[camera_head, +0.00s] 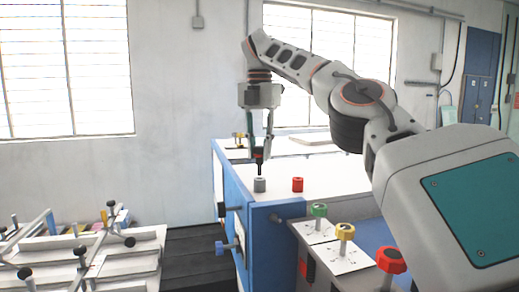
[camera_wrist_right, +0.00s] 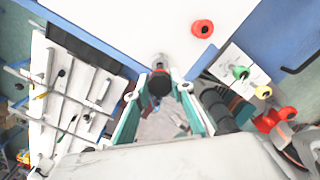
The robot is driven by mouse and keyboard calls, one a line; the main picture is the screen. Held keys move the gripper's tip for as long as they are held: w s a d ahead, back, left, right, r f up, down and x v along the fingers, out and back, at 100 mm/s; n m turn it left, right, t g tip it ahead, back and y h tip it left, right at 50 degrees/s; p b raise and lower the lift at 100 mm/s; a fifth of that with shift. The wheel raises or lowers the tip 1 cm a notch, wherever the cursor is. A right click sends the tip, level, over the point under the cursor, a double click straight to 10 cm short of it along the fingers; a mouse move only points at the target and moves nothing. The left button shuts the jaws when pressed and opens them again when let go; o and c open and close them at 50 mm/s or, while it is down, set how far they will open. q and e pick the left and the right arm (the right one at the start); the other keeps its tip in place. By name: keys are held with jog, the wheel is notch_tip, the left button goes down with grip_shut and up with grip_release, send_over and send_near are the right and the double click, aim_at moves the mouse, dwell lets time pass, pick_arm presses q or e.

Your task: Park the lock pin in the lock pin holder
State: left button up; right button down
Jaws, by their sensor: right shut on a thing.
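My right gripper (camera_head: 259,148) points down over the white table top and is shut on a dark pin with a red band (camera_head: 259,158), which I take as the lock pin. The pin is upright, its lower end at or just above the grey cylinder (camera_head: 260,186), which looks like the holder. I cannot tell whether the tip is inside. My left gripper is not in view.
A red cylinder (camera_head: 298,185) stands to the right of the grey one. Green (camera_head: 319,210), yellow (camera_head: 345,232) and red (camera_head: 391,261) knobs stand on the nearer ledge. A white rack with clamps (camera_head: 90,262) is at lower left. The table top behind is mostly clear.

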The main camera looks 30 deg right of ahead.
aim_at(260, 164)
jog(key=shift+f+b, duration=0.55)
jog(key=shift+f, duration=0.15)
jog(key=shift+f+b, duration=0.6)
jog(key=shift+f, duration=0.15)
jog(key=shift+f+b, duration=0.45)
jog(key=shift+f, duration=0.15)
jog(key=c, duration=1.7)
grip_release()
